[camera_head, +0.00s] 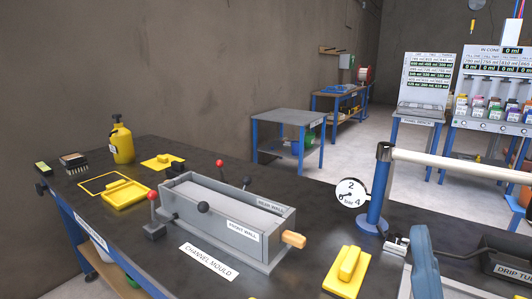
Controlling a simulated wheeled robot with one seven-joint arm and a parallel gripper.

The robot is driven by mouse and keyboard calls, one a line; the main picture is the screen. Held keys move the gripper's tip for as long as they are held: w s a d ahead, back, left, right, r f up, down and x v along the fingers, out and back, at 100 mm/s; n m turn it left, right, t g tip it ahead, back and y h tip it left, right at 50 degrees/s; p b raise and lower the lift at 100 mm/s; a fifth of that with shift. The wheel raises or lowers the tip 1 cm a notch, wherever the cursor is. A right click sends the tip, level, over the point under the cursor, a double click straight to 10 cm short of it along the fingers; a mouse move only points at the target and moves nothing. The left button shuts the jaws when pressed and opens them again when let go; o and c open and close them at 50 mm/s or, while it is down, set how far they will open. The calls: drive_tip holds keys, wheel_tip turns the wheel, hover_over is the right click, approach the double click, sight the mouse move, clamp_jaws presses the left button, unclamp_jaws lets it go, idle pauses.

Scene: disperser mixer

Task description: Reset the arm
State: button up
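My gripper is not in view, and I cannot see whether it holds anything. A grey channel mould (215,222) with plates marked front wall and rear wall stands on the dark workbench (318,212). Red-knobbed and black-knobbed levers rise around it, and an orange handle (293,239) sticks out at its right end. A blue-grey curved part (425,275) stands at the bottom right, cut off by the picture's edge; I cannot tell what it belongs to.
A blue post (377,190) carries a white tube beside a pressure gauge (350,194). A grey table (288,118) and a bottle rack (495,100) stand behind, with open floor between.

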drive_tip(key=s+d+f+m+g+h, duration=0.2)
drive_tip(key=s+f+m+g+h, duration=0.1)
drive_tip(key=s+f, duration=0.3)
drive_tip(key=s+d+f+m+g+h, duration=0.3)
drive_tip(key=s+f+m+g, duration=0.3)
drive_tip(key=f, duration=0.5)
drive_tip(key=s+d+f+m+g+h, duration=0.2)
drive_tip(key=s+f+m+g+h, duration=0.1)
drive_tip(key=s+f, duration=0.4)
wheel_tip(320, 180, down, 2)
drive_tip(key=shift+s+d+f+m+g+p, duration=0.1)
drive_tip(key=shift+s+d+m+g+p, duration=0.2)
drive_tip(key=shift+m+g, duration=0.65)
